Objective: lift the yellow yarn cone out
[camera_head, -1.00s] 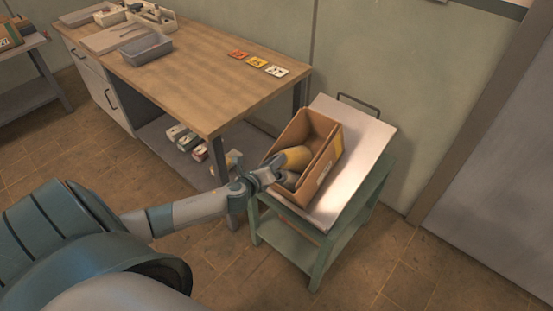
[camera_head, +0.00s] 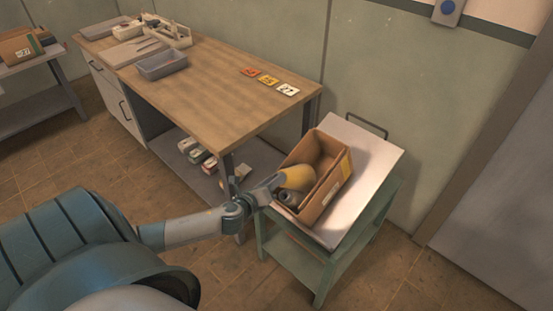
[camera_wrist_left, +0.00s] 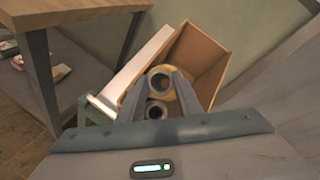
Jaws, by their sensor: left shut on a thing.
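The yellow yarn cone (camera_head: 298,177) is tilted at the open cardboard box (camera_head: 333,181), overlapping its near left wall in the head view. My left gripper (camera_head: 277,181) is shut on it. In the left wrist view the yellow cone (camera_wrist_left: 163,70) shows a ring-like end between the fingers of my left gripper (camera_wrist_left: 160,85). A grey cone or spool (camera_head: 290,197) sits low in the box beneath it; its round end also shows in the left wrist view (camera_wrist_left: 156,110). Whether the yellow cone still touches the box or the grey piece is unclear. My right gripper is not in view.
The box stands on a pale tilted top (camera_head: 371,160) of a green stand (camera_head: 330,272). A wooden workbench (camera_head: 220,95) is to the left, with a grey tray (camera_head: 163,66) and flat cards (camera_head: 268,80). Its front middle is clear.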

